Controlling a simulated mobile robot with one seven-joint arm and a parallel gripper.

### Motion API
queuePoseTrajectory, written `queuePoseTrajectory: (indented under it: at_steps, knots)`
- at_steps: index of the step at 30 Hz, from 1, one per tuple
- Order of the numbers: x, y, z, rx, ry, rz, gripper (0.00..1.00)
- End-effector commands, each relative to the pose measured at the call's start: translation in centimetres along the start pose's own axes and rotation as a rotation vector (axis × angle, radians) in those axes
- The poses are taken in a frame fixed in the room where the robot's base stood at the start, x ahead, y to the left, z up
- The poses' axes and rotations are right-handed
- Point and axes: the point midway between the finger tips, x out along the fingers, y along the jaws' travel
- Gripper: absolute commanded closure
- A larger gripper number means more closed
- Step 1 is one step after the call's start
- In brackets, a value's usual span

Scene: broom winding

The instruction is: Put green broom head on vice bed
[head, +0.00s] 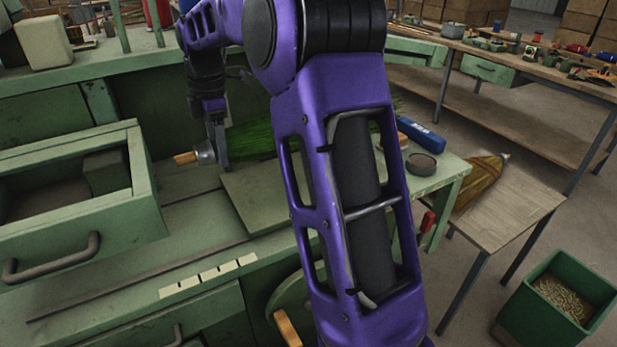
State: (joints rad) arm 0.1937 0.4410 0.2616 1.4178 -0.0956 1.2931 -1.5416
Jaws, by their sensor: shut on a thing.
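The green broom head (252,139) lies roughly level, its bristles running right behind my purple arm and its metal collar and short wooden stub pointing left. My gripper (216,150) reaches down from above and is shut on the broom head near the collar. The broom head is over or on the flat green bed (262,200), which I take to be the vice bed; I cannot tell whether they touch. My arm hides the middle of the bristles and part of the bed.
An open drawer (70,205) with a handle stands at the left. A side table (505,205) holds a straw-coloured broom head (480,182). A green bin (556,305) stands lower right.

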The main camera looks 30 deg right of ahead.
Motion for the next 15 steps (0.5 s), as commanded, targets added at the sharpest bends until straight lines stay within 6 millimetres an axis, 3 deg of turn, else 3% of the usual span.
queuePoseTrajectory:
  at_steps: [15]
  knots:
    - [5.2, -0.1, 0.1, 0.03, -0.011, -0.002, 1.0]
